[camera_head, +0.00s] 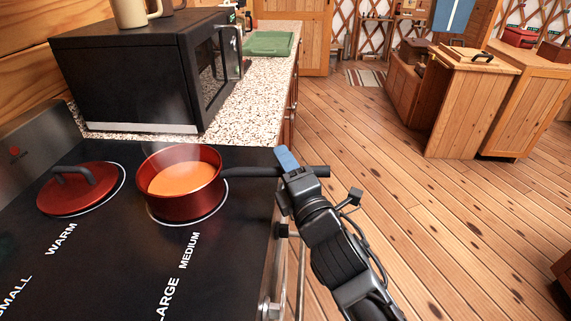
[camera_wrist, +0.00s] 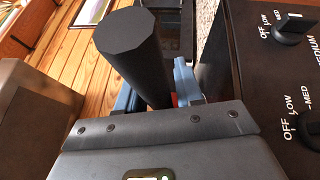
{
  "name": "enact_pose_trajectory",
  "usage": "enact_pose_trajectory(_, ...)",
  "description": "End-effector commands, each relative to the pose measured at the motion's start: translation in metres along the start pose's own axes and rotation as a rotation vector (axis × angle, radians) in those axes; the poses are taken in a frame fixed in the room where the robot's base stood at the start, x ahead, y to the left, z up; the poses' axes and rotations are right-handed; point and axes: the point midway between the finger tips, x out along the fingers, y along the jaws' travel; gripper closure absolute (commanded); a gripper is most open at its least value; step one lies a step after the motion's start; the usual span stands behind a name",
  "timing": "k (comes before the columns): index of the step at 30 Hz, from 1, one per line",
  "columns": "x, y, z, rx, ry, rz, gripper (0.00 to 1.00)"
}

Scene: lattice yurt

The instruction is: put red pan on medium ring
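The red pan (camera_head: 181,196) with orange contents is at the medium ring (camera_head: 207,219), beside the printed word MEDIUM. It looks level. The ring's white outline shows along the pan's front and right, and the pan hides the rest. I cannot tell whether its base touches the stovetop. Its black handle (camera_head: 252,172) points right, past the stove's edge. My gripper (camera_head: 288,163) is at the handle's outer part. In the wrist view the dark handle (camera_wrist: 136,55) lies between the blue fingers, which look shut on it.
A red lid (camera_head: 80,190) with a dark handle lies on the warm ring, left of the pan. A black microwave (camera_head: 130,75) stands behind on the speckled counter (camera_head: 262,90), with a green board (camera_head: 268,43) beyond it. Stove knobs (camera_wrist: 295,28) are close on the wrist view's right.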

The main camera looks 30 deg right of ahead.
Motion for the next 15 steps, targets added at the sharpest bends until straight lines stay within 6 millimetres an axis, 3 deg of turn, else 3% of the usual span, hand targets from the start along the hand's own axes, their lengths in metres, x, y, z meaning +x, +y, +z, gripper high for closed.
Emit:
enact_pose_trajectory(6,0.0001,0.0006,0.0,0.0,0.0,0.001,0.45)
enact_pose_trajectory(15,0.0007,0.0051,0.0009,0.0,0.0,0.001,0.45)
